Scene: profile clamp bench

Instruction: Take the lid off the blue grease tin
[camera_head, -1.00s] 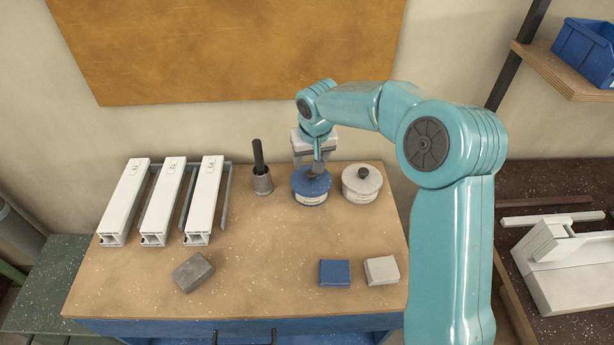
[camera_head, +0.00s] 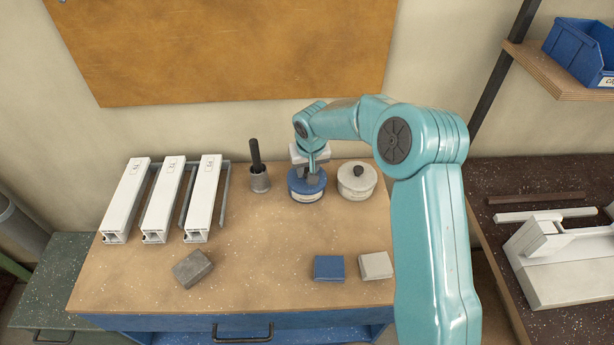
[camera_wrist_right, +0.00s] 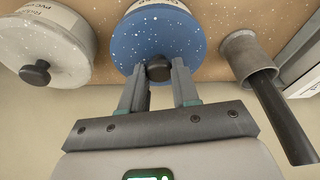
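The blue grease tin (camera_head: 306,193) stands at the back of the workbench, with its blue lid (camera_wrist_right: 150,38) on it. The lid has a dark round knob (camera_wrist_right: 159,68). My right gripper (camera_head: 311,174) reaches down over the tin from behind. In the right wrist view its two fingers (camera_wrist_right: 159,72) lie on either side of the knob, with no clear gap, and look shut on it. The lid appears seated on the tin. My left gripper is in neither view.
A cream tin (camera_head: 356,184) with a dark knob stands close to the right. A grey cup (camera_head: 260,182) with a dark rod stands left. White profiles (camera_head: 165,200) lie further left. Grey (camera_head: 192,269), blue (camera_head: 329,268) and pale (camera_head: 375,265) blocks lie in front, with bare bench between.

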